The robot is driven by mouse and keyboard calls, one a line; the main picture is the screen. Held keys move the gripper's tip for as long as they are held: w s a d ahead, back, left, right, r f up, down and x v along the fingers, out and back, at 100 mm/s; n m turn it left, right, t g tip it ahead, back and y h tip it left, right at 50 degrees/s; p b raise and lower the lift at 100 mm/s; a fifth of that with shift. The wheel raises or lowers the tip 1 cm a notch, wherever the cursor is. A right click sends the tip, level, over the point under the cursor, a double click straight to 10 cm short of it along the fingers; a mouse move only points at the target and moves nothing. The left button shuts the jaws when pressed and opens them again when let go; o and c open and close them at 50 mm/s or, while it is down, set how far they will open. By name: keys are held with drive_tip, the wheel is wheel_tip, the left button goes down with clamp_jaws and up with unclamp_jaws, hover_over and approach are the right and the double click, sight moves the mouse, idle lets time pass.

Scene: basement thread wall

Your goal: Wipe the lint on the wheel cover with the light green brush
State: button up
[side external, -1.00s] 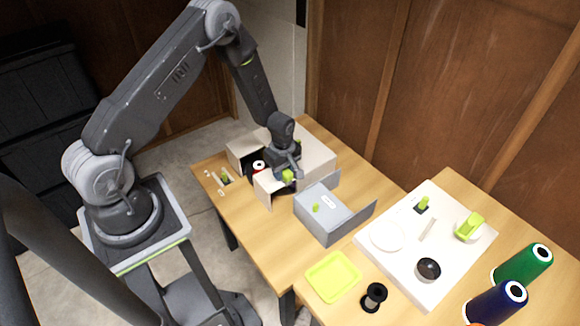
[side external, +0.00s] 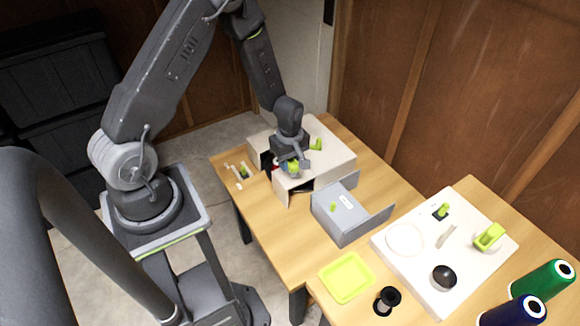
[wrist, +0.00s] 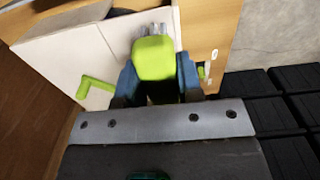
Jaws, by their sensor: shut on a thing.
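My gripper (side external: 291,163) is shut on the light green brush (side external: 294,168), above the opening of the white machine housing. In the wrist view, the brush (wrist: 154,58) is a rounded lime block between my blue fingers (wrist: 157,85), with grey bristle-like tufts at its far end. The white housing (side external: 333,153) has a lime handle (side external: 316,144) on top; the handle also shows in the wrist view (wrist: 95,92). My gripper and the housing walls hide most of the opening. I cannot make out the wheel cover or lint with certainty.
A grey box (side external: 345,222) with a lime knob stands beside the housing. Nearer are a lime tray (side external: 347,278), a black spool (side external: 387,300) and a white board (side external: 420,262) with several parts.

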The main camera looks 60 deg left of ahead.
drive_tip(key=shift+r, duration=1.4)
